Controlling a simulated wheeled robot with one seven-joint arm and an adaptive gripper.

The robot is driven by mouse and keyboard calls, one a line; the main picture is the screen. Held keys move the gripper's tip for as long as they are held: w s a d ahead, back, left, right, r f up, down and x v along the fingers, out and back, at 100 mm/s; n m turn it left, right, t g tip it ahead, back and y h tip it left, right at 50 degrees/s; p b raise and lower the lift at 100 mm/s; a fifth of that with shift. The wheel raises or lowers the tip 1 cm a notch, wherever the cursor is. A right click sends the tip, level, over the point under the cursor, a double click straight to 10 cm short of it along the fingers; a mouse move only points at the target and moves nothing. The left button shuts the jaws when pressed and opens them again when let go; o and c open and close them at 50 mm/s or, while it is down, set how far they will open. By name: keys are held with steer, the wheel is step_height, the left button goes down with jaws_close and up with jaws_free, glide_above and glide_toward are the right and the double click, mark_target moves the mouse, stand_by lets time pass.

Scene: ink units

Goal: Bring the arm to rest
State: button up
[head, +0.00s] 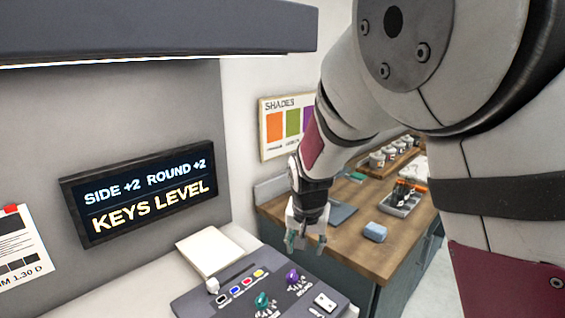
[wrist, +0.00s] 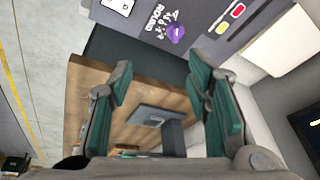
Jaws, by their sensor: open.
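My gripper (head: 305,243) hangs pointing down in the head view, above the gap between the dark control panel (head: 215,306) and the wooden bench (head: 345,255). In the wrist view my gripper (wrist: 165,95) has its two green-padded fingers spread wide, with nothing between them. It is open and empty. It touches nothing that I can see. My arm comes in from the upper right and hides part of the bench.
The panel carries a purple knob (head: 292,276), a green knob (head: 262,300) and coloured keys. A screen (head: 140,192) reads "KEYS LEVEL". A shelf (head: 150,30) overhangs at upper left.

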steer(key=s+d+r+n+y, duration=0.1)
steer(key=s+d+r, duration=0.3)
steer(key=s+r, duration=0.3)
steer(key=s+d+r+y, duration=0.1)
steer(key=s+d+r, duration=0.4)
steer(key=s+r, duration=0.15)
steer(key=s+d+r+n+t+h, duration=0.1)
steer(key=s+d, duration=0.1)
steer(key=s, duration=0.5)
steer(key=s+d+r+n, duration=0.1)
steer(key=s+d, duration=0.1)
steer(key=s, duration=0.6)
steer(key=shift+d+r+t+h, duration=0.15)
steer(key=shift+d+t+h, duration=0.1)
steer(key=shift+t+h, duration=0.15)
